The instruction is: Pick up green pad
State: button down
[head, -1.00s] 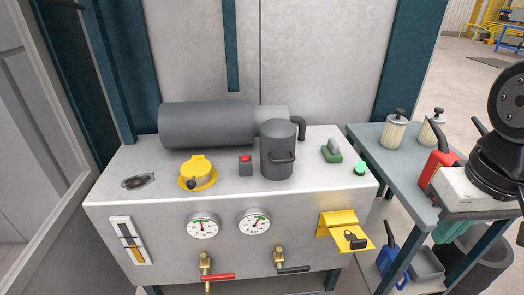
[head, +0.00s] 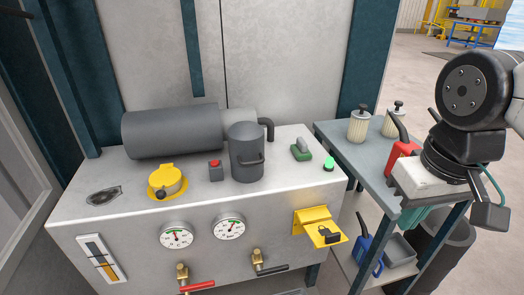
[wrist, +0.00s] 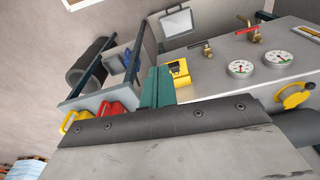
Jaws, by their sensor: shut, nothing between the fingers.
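The green pad (head: 301,151) has a grey grip on top and a green base. It lies flat on the grey cabinet top (head: 215,195), near the right end, in the head view. My gripper (head: 412,217) has a white body and teal fingers. It is at the right of the head view, in front of the side table and apart from the pad. The fingers are closed together and empty; they also show in the wrist view (wrist: 157,85). The pad is not visible in the wrist view, where the gripper body fills the lower part.
A green button (head: 328,163) sits just right of the pad, and a dark grey canister (head: 246,155) stands left of it. A yellow flap with a padlock (head: 318,224) juts from the cabinet front.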

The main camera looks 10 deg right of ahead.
aim_at(300, 150)
jog(key=k, duration=0.6)
jog(key=z, duration=0.4)
jog(key=i, duration=1.15)
jog(key=u, duration=0.6)
